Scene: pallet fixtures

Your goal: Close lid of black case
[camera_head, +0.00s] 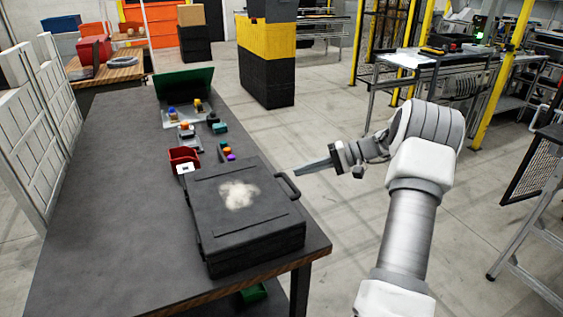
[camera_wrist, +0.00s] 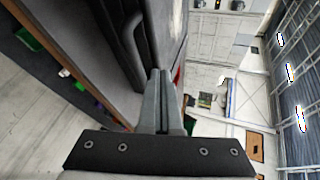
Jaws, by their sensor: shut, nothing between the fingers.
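The black case (camera_head: 245,218) lies on the near end of the dark table. Its lid is down flat over the body, with a pale worn patch on top. Its handle (camera_head: 288,187) sticks out on the right side, towards my arm. My gripper (camera_head: 298,171) is shut and empty, with its fingertips close to the handle and apart from it as far as I can tell. In the wrist view my gripper's fingers (camera_wrist: 160,75) are together, and the case's dark side with its handle (camera_wrist: 135,42) fills the upper middle.
The dark table (camera_head: 110,190) also bears a red bin (camera_head: 183,157), several small coloured parts and an open green-lidded box (camera_head: 184,84) farther back. A black and yellow stack (camera_head: 267,55) stands on the floor beyond. The floor right of the table is clear near my arm.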

